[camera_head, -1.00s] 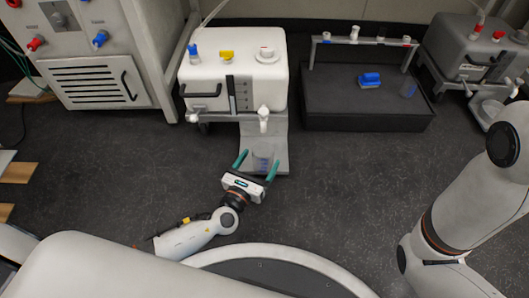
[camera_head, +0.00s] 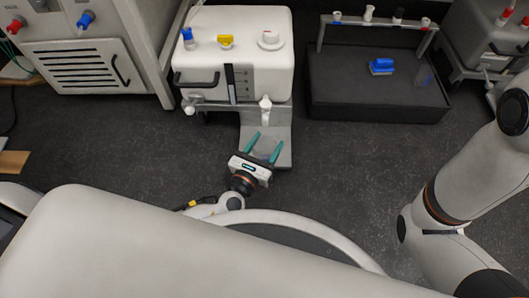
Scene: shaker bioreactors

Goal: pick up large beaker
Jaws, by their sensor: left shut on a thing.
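A clear, faint beaker (camera_head: 266,147) shows between the teal fingers of my left gripper (camera_head: 265,147). It is over the grey metal platform (camera_head: 282,128) in front of the white bioreactor (camera_head: 250,60). My left gripper is shut on the beaker, one finger on each side. The beaker's outline is hard to see, and I cannot tell whether it touches the platform.
The black tray (camera_head: 345,104) also holds a blue object (camera_head: 381,66) below a rack (camera_head: 375,22) with several small caps. A small white tap (camera_head: 266,108) hangs from the bioreactor's front above the platform. A cabinet stands at the left. The dark floor between is clear.

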